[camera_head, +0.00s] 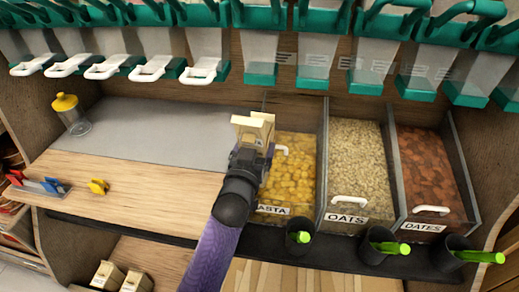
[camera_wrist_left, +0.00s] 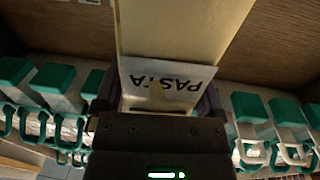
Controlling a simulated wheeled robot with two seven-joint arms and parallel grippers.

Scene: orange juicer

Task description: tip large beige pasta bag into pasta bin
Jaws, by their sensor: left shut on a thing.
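The large beige pasta bag (camera_head: 254,129) is in my left gripper (camera_head: 249,156), held at the back left of the pasta bin (camera_head: 290,178). In the left wrist view the bag (camera_wrist_left: 185,28) fills the top centre, and its white label reads PASTA upside down. My left gripper (camera_wrist_left: 157,100) is shut on the bag around that label. The pasta bin holds yellow pasta and has a white handle; my arm hides its left part and some of its label. I cannot tell whether the bag's mouth is open. My right gripper is not in view.
An oats bin (camera_head: 358,165) and a dates bin (camera_head: 432,170) stand to the right. Green-lidded dispensers (camera_head: 262,45) hang above. Dark cups with green handles (camera_head: 299,237) line the front. A yellow-lidded jar (camera_head: 72,115) stands left; the grey counter (camera_head: 160,130) is clear.

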